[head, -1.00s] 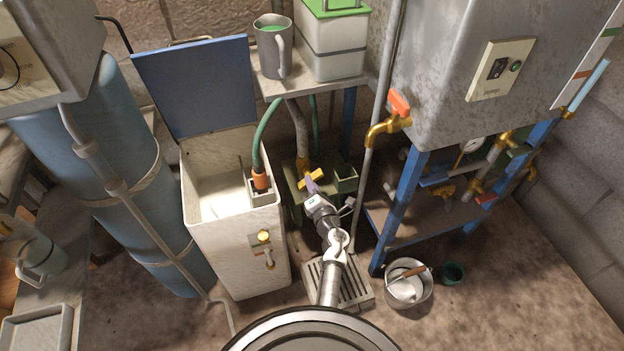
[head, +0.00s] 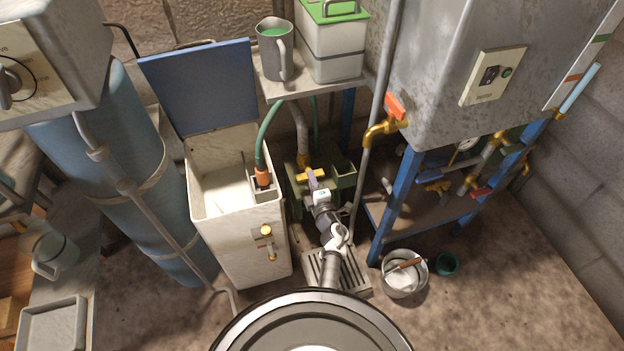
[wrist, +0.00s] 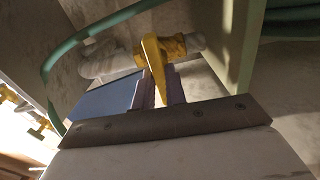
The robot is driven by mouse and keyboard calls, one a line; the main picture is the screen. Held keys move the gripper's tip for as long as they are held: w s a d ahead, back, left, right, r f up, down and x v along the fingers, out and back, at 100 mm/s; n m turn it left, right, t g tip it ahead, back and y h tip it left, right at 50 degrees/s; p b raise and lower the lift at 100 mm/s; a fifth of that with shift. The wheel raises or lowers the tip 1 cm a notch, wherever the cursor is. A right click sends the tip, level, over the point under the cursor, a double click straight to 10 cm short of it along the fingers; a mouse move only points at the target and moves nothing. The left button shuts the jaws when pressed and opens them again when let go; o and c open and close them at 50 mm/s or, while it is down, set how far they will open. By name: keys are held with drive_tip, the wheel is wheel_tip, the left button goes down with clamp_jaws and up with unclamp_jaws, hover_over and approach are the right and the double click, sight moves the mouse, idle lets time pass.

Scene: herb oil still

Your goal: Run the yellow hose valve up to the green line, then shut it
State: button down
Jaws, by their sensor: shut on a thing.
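The yellow hose valve (head: 312,175) sits low between the white tank and the blue-legged stand, below the shelf. Its lever lies about level across the head view. My gripper (head: 313,184) is shut on this lever. In the wrist view the yellow lever (wrist: 154,68) stands between my two purple fingers (wrist: 157,88), and the brass valve body (wrist: 172,47) joins a pale pipe. A gauge strip (head: 588,55) with an orange mark and a green mark is at the upper right, beside a light blue tube (head: 585,88). The level in the tube is too small to tell.
The open white tank (head: 238,235) with a blue lid (head: 200,88) stands left of my arm. An orange-handled tap (head: 392,112) hangs at the right. A metal pot (head: 404,290) and a green cup (head: 447,264) stand on the floor. A grey jug (head: 275,58) is on the shelf.

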drive_tip(key=shift+w+r, duration=0.1)
idle(0.3)
drive_tip(key=c, duration=1.5)
unclamp_jaws()
drive_tip(key=shift+o, duration=0.2)
drive_tip(key=v, duration=1.4)
